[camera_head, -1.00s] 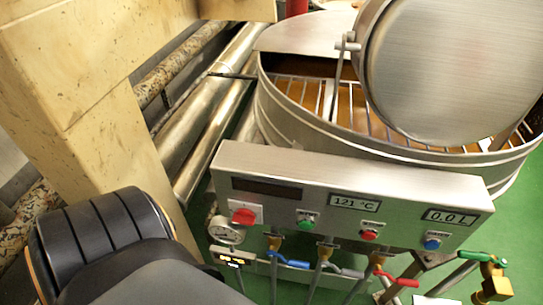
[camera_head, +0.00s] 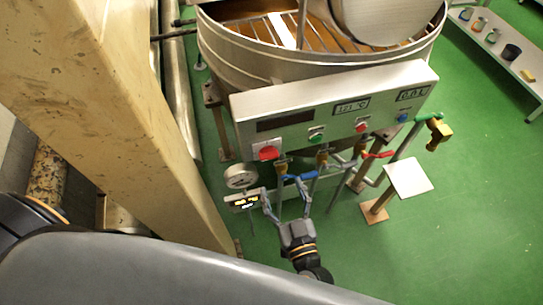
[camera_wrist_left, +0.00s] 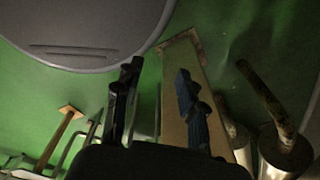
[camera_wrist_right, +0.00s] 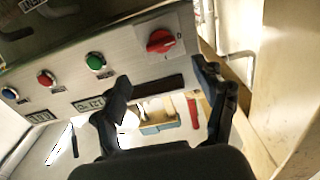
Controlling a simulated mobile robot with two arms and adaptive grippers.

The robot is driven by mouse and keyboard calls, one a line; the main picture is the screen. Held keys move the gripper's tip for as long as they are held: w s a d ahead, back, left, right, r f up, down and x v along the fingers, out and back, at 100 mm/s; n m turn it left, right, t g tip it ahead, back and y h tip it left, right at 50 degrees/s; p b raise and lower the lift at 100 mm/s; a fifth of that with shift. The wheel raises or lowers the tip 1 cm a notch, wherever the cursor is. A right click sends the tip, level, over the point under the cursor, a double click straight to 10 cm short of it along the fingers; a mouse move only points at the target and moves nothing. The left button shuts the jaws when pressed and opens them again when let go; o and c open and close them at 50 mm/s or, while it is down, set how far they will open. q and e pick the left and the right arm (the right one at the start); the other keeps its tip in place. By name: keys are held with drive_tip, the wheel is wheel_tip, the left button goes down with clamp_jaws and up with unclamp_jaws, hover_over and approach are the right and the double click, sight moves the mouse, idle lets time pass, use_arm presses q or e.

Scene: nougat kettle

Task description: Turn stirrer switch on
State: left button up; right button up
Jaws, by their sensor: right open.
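The control panel (camera_head: 340,105) of the kettle carries a red rotary knob (camera_head: 268,153) at its left end, then green (camera_head: 316,138), red (camera_head: 361,127) and blue (camera_head: 402,117) buttons. I cannot read which one is the stirrer switch. My right gripper (camera_head: 287,208) is open and empty, below and in front of the panel's left half. In the right wrist view, the red knob (camera_wrist_right: 160,41) lies beyond the open fingers (camera_wrist_right: 166,88), apart from them. My left gripper (camera_wrist_left: 158,78) is open and empty over the floor in its wrist view; the head view does not show its fingers.
The round steel kettle (camera_head: 225,45) stands behind the panel. A gauge (camera_head: 240,177) and blue (camera_head: 298,177) and red (camera_head: 378,155) valve handles sit below it. A beige pillar (camera_head: 110,110) rises at left. Green floor (camera_head: 460,200) is free at right.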

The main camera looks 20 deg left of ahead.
sight(270, 158)
drive_tip(key=x, duration=0.9)
drive_tip(key=shift+w+a+p, duration=0.2)
drive_tip(key=shift+a+p, duration=0.15)
drive_tip(key=shift+c, duration=0.4)
drive_tip(key=c, duration=1.1)
